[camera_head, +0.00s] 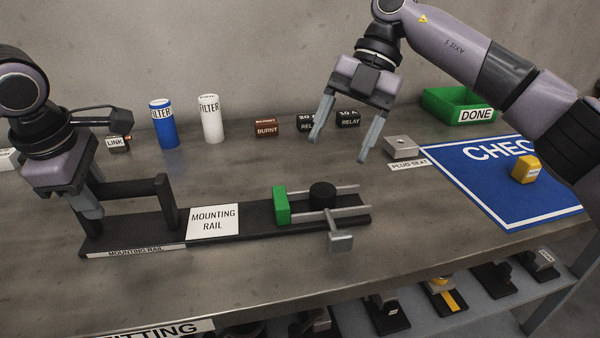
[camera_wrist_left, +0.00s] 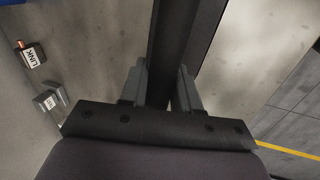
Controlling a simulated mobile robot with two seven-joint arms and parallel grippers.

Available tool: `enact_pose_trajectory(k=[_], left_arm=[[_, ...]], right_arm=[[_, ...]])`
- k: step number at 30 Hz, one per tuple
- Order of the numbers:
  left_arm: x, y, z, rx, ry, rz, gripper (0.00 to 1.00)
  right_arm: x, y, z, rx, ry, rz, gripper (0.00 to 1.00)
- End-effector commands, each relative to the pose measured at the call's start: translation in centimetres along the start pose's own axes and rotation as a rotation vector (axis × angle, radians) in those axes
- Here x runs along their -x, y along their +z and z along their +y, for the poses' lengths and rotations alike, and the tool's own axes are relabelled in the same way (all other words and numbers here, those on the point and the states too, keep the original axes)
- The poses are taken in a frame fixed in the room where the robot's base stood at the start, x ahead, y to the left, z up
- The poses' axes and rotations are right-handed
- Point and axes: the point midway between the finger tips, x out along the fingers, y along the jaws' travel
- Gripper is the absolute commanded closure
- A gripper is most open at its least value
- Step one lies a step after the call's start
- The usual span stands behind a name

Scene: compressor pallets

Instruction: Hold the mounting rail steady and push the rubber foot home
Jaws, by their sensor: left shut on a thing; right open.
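The mounting rail (camera_head: 255,222) is a long black plate lying on the bench, with a white label and a black raised handle at its left end. My left gripper (camera_head: 90,207) is shut on the handle's left part; in the left wrist view my left gripper (camera_wrist_left: 160,88) has a finger on each side of a black bar. A short black cylinder, apparently the rubber foot (camera_head: 322,194), sits between two grey rods at the rail's right end, to the right of a green block (camera_head: 281,205). My right gripper (camera_head: 341,147) is open and empty, above and behind the rail's right end.
A grey T-shaped handle (camera_head: 340,242) sticks out at the rail's front. Blue (camera_head: 163,125) and white (camera_head: 210,120) filters, a burnt relay (camera_head: 267,125) and two relays stand behind. A plug seat (camera_head: 402,147), blue mat (camera_head: 490,190) and green bin (camera_head: 450,105) are right.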

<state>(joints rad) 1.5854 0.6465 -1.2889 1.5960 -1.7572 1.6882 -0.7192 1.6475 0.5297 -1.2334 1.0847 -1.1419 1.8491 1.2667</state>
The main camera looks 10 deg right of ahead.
Motion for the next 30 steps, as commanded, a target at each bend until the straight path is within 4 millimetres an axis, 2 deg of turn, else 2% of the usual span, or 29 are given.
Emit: enact_pose_trajectory(k=[1, 7, 12, 15, 23, 30], left_arm=[[-0.6, 0.1, -0.4, -0.005, -0.018, 0.003, 1.00], [-0.6, 0.1, -0.4, -0.004, -0.018, 0.004, 1.00], [-0.6, 0.1, -0.4, -0.004, -0.017, 0.004, 1.00], [-0.6, 0.1, -0.4, -0.004, -0.017, 0.004, 1.00], [-0.6, 0.1, -0.4, -0.004, -0.017, 0.004, 1.00], [-0.6, 0.1, -0.4, -0.004, -0.017, 0.004, 1.00]], right_arm=[[-0.1, 1.1, -1.0, -0.101, 0.062, 0.080, 0.29], [0.6, 4.4, -4.5, -0.450, 0.257, 0.358, 0.29], [1.3, 6.3, -6.9, -0.636, 0.349, 0.513, 0.29], [1.5, 6.9, -7.7, -0.690, 0.376, 0.559, 0.29], [0.4, 6.5, -7.2, -0.712, 0.384, 0.579, 0.29], [-2.6, 5.1, -5.2, -0.711, 0.382, 0.579, 0.29]])
